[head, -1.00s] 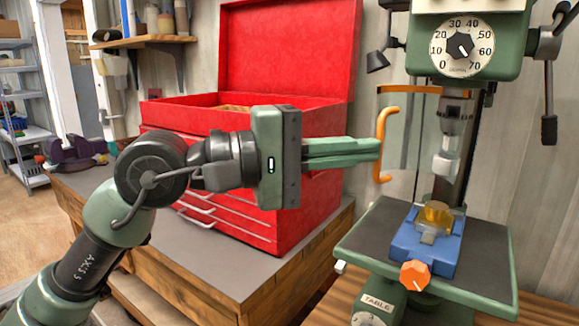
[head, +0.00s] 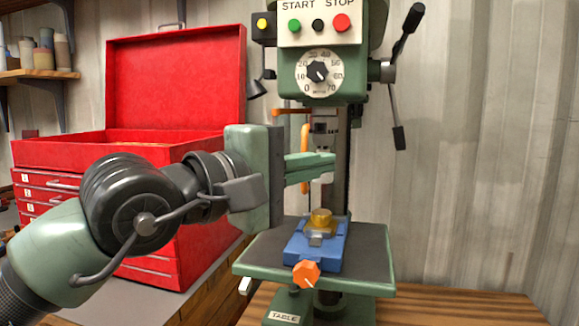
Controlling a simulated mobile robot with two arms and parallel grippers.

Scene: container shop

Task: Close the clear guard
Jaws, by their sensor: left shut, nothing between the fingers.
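The clear guard has an orange top edge (head: 292,111) and a curved orange handle (head: 305,187), left of the drill press's spindle. Its see-through panel is hard to make out. My left gripper (head: 334,163) is shut and empty, pointing right. Its green fingers cross in front of the middle of the handle, hiding that part and some of the chuck area. I cannot tell if they touch the handle. My right gripper is not in view.
The green drill press (head: 322,72) stands at centre right. Its table (head: 362,262) bears a blue vise (head: 318,256) with a brass-coloured piece (head: 321,219). A red tool chest (head: 62,152) with raised lid stands at left. Room right of the press is clear.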

